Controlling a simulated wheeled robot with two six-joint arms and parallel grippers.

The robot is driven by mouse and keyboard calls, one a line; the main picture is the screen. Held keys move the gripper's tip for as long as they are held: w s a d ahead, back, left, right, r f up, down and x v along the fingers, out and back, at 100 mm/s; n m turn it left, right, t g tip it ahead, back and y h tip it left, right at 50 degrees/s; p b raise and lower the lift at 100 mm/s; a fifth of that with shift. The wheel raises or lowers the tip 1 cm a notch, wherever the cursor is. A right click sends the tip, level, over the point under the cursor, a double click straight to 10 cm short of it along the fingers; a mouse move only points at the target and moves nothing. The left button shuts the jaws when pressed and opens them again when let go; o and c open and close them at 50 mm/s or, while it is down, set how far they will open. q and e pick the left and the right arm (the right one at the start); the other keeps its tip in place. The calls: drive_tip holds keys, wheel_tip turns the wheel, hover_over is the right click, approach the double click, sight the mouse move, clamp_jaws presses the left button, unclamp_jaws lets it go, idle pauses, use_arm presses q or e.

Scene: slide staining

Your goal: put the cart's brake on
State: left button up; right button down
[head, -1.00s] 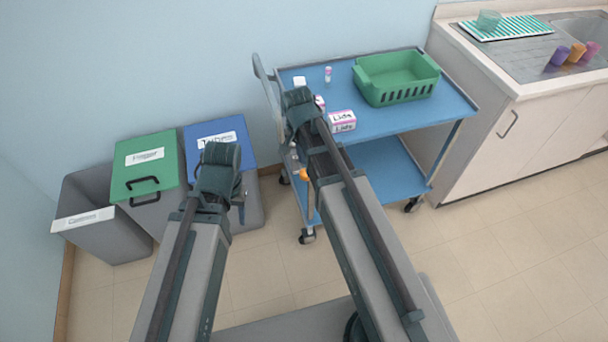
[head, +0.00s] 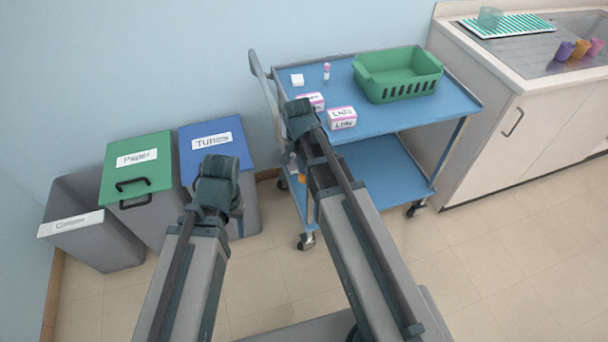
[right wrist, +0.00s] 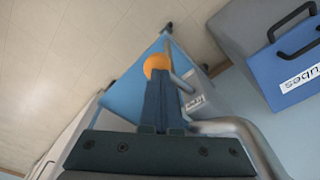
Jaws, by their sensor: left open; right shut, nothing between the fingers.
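The blue cart (head: 392,163) stands against the wall, with a grey push handle at its left end. An orange knob (head: 301,179) sits low on that end, partly hidden by my right arm. In the right wrist view the orange knob (right wrist: 156,64) is right at the tips of my right gripper (right wrist: 158,84), which is shut with nothing between its fingers. I cannot tell whether they touch. A small label (right wrist: 193,103) beside it is unreadable. My left gripper (head: 219,183) is open and empty, in front of the bins, away from the cart; its fingers are mostly hidden.
The cart carries a green basket (head: 398,88), lid boxes (head: 342,118), a small bottle (head: 326,72) and a white block (head: 297,80). Grey, green-lidded (head: 137,165) and blue-lidded (head: 214,142) bins stand left. A sink counter (head: 520,85) is right. Floor in front is open.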

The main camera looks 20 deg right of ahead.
wheel_tip(320, 180, down, 4)
drive_tip(key=b, duration=0.4)
drive_tip(key=shift+r, duration=0.1)
drive_tip(key=shift+r+p, duration=0.25)
drive_tip(key=shift+p, duration=0.05)
drive_tip(key=shift+s+a+r+p, duration=0.25)
drive_tip(key=shift+s+a, duration=0.25)
drive_tip(key=shift+a, duration=0.05)
drive_tip(key=shift+s+a+r+p, duration=0.25)
drive_tip(key=shift+s+a, duration=0.25)
drive_tip(key=shift+a, duration=0.05)
wheel_tip(320, 180, up, 14)
drive_tip(key=a+p, duration=0.1)
drive_tip(key=p, duration=1.2)
drive_tip(key=shift+s+f+p, duration=0.15)
drive_tip(key=shift+s+p, duration=0.25)
drive_tip(key=shift+s, duration=0.05)
